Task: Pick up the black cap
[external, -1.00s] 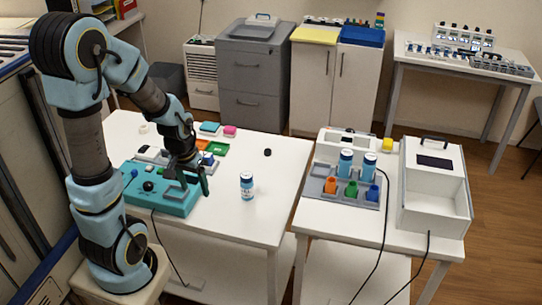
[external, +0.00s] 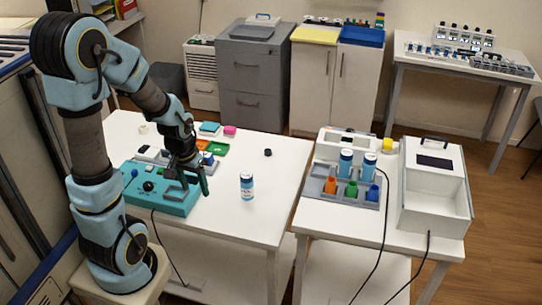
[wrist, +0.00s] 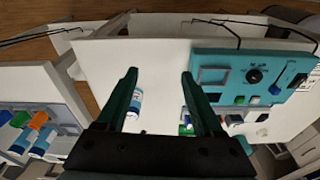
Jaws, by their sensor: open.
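The black cap (external: 268,153) is a small dark piece lying alone on the white table (external: 262,222), towards its far right side. I cannot make it out in the wrist view. My gripper (external: 188,190) is open and empty, over the right part of the teal device, to the left of the cap and nearer the camera. In the wrist view, the two dark green fingers of my gripper (wrist: 159,75) stand apart with only bare white table between their tips.
A blue-and-white bottle (external: 247,186) stands right of my gripper. The teal device (external: 180,207) is below it; small coloured items, including a green tray (external: 217,149), lie behind. The table around the cap is clear. A second table holds a grey rack (external: 325,197) and a white box (external: 418,210).

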